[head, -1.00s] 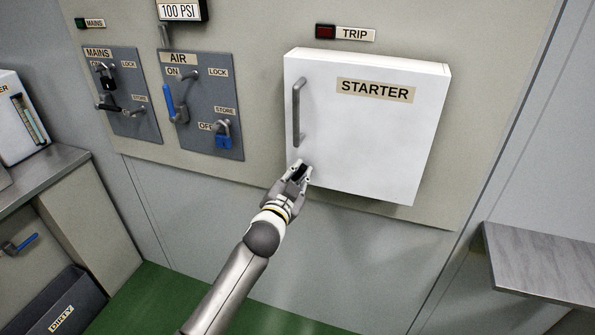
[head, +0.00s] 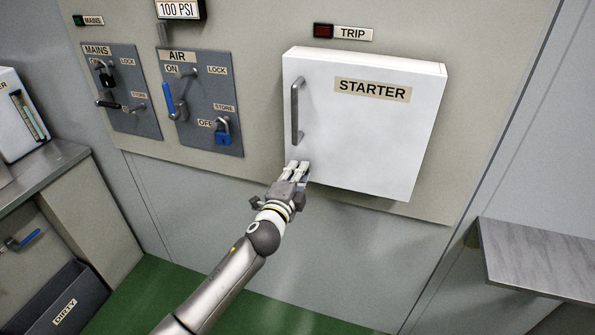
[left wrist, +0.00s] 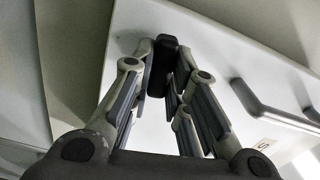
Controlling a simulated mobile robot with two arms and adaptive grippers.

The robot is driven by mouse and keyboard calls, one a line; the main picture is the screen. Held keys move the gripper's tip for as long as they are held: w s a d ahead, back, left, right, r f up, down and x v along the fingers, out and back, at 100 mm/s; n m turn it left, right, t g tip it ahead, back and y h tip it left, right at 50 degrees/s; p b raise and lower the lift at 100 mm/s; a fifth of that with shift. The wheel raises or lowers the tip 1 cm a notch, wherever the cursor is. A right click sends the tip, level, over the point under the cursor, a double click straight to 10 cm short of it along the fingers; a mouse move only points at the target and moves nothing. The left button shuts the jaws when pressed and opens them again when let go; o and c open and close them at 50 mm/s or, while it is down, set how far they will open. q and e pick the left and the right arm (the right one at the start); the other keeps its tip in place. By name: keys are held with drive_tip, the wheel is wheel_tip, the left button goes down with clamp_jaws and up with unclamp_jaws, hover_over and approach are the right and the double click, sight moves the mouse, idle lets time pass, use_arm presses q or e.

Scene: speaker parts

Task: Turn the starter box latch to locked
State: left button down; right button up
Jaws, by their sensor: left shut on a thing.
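The white starter box (head: 365,130) hangs on the panel with its door shut, its grey handle (head: 296,112) on the left side and a STARTER label at the top. My left gripper (head: 298,170) is at the door's lower left corner, below the handle. In the left wrist view its fingers (left wrist: 163,85) are closed on both sides of the black latch (left wrist: 160,68), which stands out from the white door. In the head view the fingers hide the latch. My right gripper is in neither view.
To the left, the AIR panel (head: 203,135) has a blue lever and a blue padlock (head: 223,138), and the MAINS panel (head: 123,122) has a dark padlock. A dark red TRIP lamp (head: 323,31) sits above the box. A grey shelf (head: 540,260) juts out at lower right.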

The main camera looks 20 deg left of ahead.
use_arm(q)
drive_tip(key=shift+m, duration=0.7)
drive_tip(key=shift+f, duration=0.1)
drive_tip(key=c, duration=1.4)
unclamp_jaws()
drive_tip(key=shift+s, duration=0.1)
drive_tip(key=s, duration=1.2)
drive_tip(key=shift+a, duration=0.2)
drive_tip(key=shift+w, duration=0.1)
